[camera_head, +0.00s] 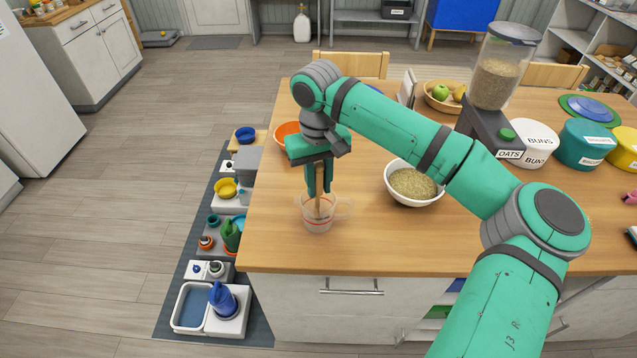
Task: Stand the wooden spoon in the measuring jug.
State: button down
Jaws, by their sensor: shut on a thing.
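The measuring jug (312,222) is clear with red markings and stands on the wooden table near its front left edge. Its handle points right. My gripper (319,190) is above the jug, pointing down, and is shut on the wooden spoon (319,206). The spoon is close to upright, and its lower part shows within the jug's outline. I cannot tell whether its lower end touches the jug's bottom. The upper part of the spoon is hidden by my gripper.
A white bowl of grain (412,187) stands right of the jug. An orange bowl (287,131) is behind my gripper. An oats dispenser (493,80), canisters and a fruit bowl (441,104) stand farther back. The table (350,250) is clear in front of the jug.

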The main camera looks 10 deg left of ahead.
aim_at(318, 164)
jog(key=shift+f, duration=0.1)
jog(key=c, duration=1.5)
grip_release()
jog(key=shift+c, duration=0.2)
jog(key=shift+w, duration=0.1)
jog(key=shift+d, duration=0.1)
jog(key=r, duration=1.2)
jog(key=shift+a+r, duration=0.2)
jog(key=shift+f, duration=0.1)
